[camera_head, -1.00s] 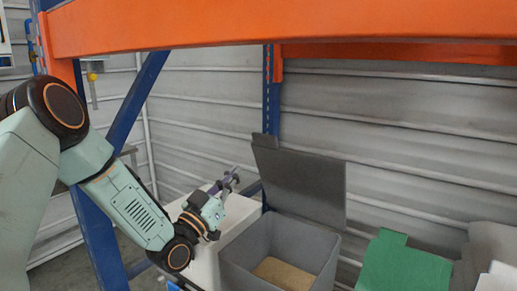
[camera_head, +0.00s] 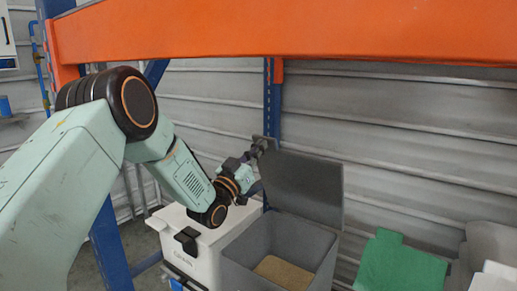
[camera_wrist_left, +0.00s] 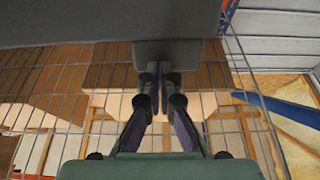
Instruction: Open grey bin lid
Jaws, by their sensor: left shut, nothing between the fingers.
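The grey bin (camera_head: 318,245) stands at the lower middle in the head view, with tan granular material (camera_head: 284,272) inside. Its grey lid (camera_head: 310,185) stands raised, leaning up at the back of the bin, so the bin's mouth is open. My left gripper (camera_head: 260,147) is shut and empty at the tab on the lid's upper left corner. In the left wrist view, the shut fingers (camera_wrist_left: 160,76) point at the grey tab (camera_wrist_left: 165,52), with the lid (camera_wrist_left: 80,22) spanning the top; I cannot tell whether they touch. My right gripper is not in view.
A white bin (camera_head: 206,258) with a black latch (camera_head: 187,239) stands left of the grey bin. A green lid (camera_head: 400,264) is at the right. An orange beam (camera_head: 300,35) crosses above, with a blue post (camera_head: 271,105) behind the lid.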

